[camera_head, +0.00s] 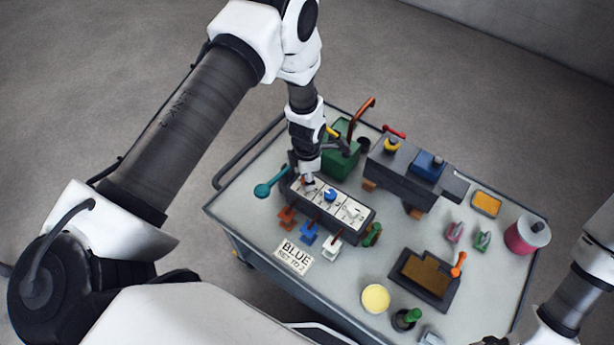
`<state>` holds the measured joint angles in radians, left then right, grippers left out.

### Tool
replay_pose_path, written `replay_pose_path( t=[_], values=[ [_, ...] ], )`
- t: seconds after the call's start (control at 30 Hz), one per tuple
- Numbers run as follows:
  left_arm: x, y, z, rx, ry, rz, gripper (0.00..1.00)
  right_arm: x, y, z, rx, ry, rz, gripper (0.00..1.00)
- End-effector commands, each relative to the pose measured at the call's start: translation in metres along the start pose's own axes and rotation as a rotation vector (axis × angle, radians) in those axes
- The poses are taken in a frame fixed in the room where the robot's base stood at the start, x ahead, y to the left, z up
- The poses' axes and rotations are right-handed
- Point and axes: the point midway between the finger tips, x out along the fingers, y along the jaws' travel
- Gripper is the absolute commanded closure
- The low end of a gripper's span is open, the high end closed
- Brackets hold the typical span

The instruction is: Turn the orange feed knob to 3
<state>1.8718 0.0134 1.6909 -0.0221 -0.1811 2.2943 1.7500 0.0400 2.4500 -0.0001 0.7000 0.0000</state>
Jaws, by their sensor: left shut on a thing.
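A dark control box (362,232) with a white dial face stands on the cart. My left gripper (308,180) points down at the left end of this face and is shut on the orange feed knob there. The fingers hide most of the knob, and I cannot read its setting. A blue knob (330,194) is beside it and a white knob (353,211) is farther right. Orange (287,217), blue (308,233) and white (332,248) pieces stand in front of the box. My right arm enters at the lower right; its gripper is barely visible at the bottom edge.
A card (294,257) reads "BLUE SET TO 2". A teal lever (270,185) is close left of my left gripper. A dark tray (425,278) and pink spool (526,235) are to the right.

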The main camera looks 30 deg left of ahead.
Motion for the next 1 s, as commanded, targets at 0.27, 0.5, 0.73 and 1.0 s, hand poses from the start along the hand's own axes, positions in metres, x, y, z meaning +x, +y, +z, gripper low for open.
replay_pose_path(
  t=[0.27,0.5,0.73,1.0],
  values=[
    [0.0,0.0,0.0,0.0,0.0,0.0,0.39,0.0,0.0,0.0,0.0,0.0,0.0,0.62],
    [-0.008,0.001,0.001,0.0,-0.001,0.001,0.39,0.0,0.0,0.0,0.0,0.0,0.0,0.62],
    [-0.06,0.001,0.001,0.0,-0.003,0.003,0.39,0.0,0.0,0.0,0.0,0.0,0.0,0.62],
    [-0.114,0.0,0.001,0.0,0.0,0.001,0.39,0.0,0.0,0.0,0.0,0.0,0.0,0.62]
  ],
)
